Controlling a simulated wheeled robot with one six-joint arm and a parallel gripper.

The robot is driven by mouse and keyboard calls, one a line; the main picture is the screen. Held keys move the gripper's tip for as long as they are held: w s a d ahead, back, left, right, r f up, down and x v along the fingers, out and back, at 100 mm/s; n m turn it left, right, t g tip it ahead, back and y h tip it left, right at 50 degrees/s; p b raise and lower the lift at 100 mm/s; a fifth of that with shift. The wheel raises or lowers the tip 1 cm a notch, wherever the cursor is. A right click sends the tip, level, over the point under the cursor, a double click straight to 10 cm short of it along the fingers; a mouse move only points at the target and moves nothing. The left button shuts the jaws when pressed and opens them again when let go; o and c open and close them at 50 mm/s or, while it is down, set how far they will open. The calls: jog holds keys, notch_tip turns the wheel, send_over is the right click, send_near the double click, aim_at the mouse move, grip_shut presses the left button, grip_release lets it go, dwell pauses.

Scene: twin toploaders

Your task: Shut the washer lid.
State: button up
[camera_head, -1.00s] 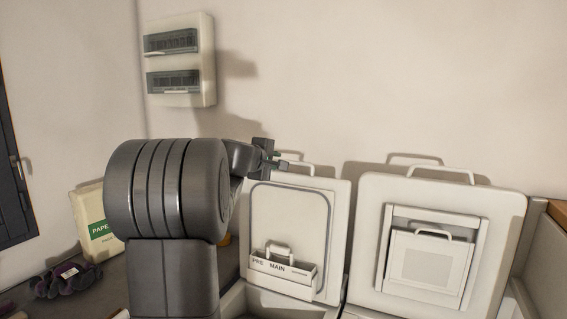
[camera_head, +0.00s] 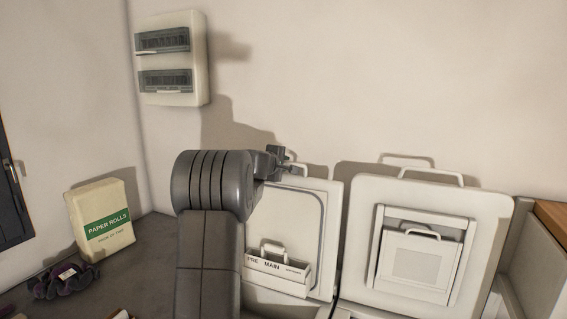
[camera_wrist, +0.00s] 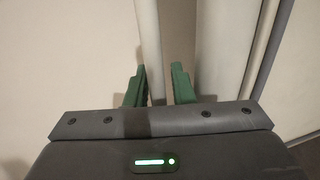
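The washer lid (camera_head: 304,211) stands open and upright, the left of two raised lids. A tray marked PRE and MAIN (camera_head: 277,268) is on its inner face. A light handle (camera_head: 297,167) shows at its top edge, partly hidden by my gripper. My gripper (camera_head: 281,160) is at the lid's upper left corner. In the wrist view my gripper (camera_wrist: 158,84) has its two green fingers apart. A pale upright bar (camera_wrist: 150,50) runs beyond and between them; I cannot tell whether it is the handle or the lid edge, or whether the fingers touch it.
A second open lid (camera_head: 483,205) with a filter panel stands close on the right. A breaker box (camera_head: 172,60) hangs on the wall above.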

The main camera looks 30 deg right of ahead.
grip_shut()
jog(key=shift+f, duration=0.1)
